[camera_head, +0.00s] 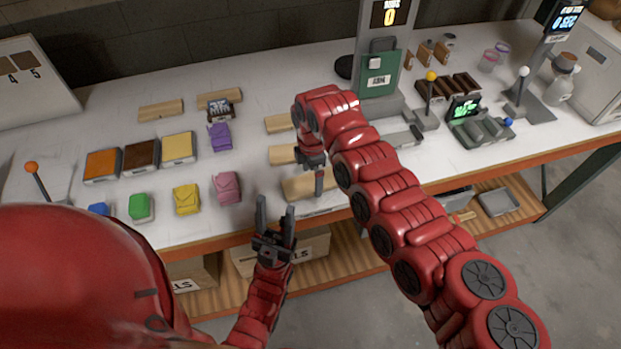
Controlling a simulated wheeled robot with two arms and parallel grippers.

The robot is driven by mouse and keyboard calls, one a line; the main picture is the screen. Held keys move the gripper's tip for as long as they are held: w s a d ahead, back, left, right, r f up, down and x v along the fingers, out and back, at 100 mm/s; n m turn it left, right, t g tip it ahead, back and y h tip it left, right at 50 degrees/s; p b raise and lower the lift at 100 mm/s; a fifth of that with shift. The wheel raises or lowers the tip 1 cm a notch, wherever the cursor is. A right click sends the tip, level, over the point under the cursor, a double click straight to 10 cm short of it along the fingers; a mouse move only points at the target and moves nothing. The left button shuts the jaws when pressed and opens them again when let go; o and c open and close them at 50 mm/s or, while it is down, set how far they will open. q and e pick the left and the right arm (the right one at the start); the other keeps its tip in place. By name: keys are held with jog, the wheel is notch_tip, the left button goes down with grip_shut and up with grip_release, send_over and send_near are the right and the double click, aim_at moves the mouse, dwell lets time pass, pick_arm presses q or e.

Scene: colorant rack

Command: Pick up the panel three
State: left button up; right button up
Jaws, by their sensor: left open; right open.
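Light wooden panels lie on the white table: a front one (301,188), one behind it (281,155), one further back (279,123) and two at the back left (160,110) (213,99). I see no number on them, so I cannot tell which is panel three. My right gripper (318,184) points down, open, over the right part of the front panel; its arm hides part of that area. I cannot tell whether it touches the panel. My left gripper (276,208) is open and empty, with its fingers up, by the table's front edge, left of the front panel.
Orange (102,164), brown (141,155) and yellow (178,148) trays stand left of centre. Small green (139,207), yellow (186,199), pink (227,187) and purple (220,136) items lie nearby. A green-fronted machine (380,75) and lever stands (426,115) occupy the right side.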

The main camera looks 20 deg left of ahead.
jog(key=shift+f, duration=0.65)
jog(key=c, duration=1.3)
jog(key=shift+o, duration=0.2)
jog(key=shift+r, duration=0.2)
